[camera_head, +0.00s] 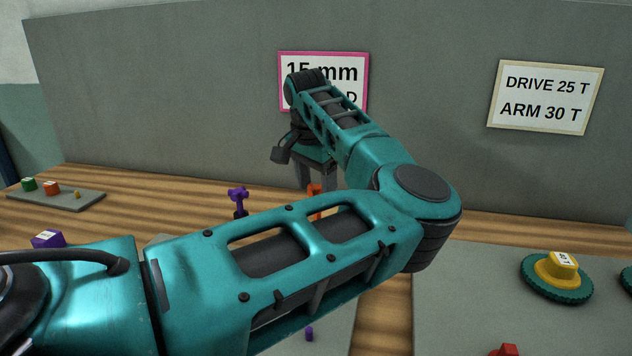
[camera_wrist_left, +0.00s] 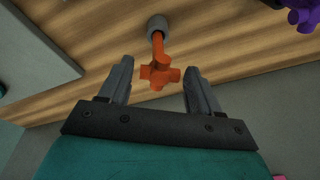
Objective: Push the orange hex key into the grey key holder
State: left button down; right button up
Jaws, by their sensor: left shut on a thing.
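The orange hex key (camera_wrist_left: 160,74) has a knobbed handle between the fingers of my left gripper (camera_wrist_left: 158,72) in the wrist view. Its shaft runs to a round grey key holder (camera_wrist_left: 157,24); how deep it sits cannot be told. The orange key also shows in the head view (camera_head: 314,198), partly behind my arm, below my left gripper (camera_head: 315,182). The left gripper is shut on the key, pointing down, though its contact with the handle is unclear. The holder is hidden behind my arm in the head view. My right gripper is not in view.
A purple key (camera_head: 238,200) stands upright left of the orange one. A grey tray (camera_head: 75,202) with small coloured pieces lies at the far left. A yellow-topped green gear (camera_head: 556,275) sits on a grey mat at right. A grey panel with signs stands behind.

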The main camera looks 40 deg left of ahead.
pick_arm(q)
jog(key=shift+s+b+x, duration=0.15)
jog(key=shift+b+x, duration=0.4)
jog(key=shift+x, duration=0.2)
jog(key=shift+s+b+x, duration=0.15)
jog(key=shift+b+x, duration=0.4)
jog(key=shift+x, duration=0.15)
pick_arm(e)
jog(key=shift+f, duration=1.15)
pick_arm(q)
jog(key=shift+c, duration=0.7)
grip_release()
jog(key=shift+d+f, duration=0.1)
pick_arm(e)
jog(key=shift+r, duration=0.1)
pick_arm(q)
jog(key=a+p+v, duration=0.1)
jog(key=v, duration=1.2)
jog(key=shift+d, duration=0.5)
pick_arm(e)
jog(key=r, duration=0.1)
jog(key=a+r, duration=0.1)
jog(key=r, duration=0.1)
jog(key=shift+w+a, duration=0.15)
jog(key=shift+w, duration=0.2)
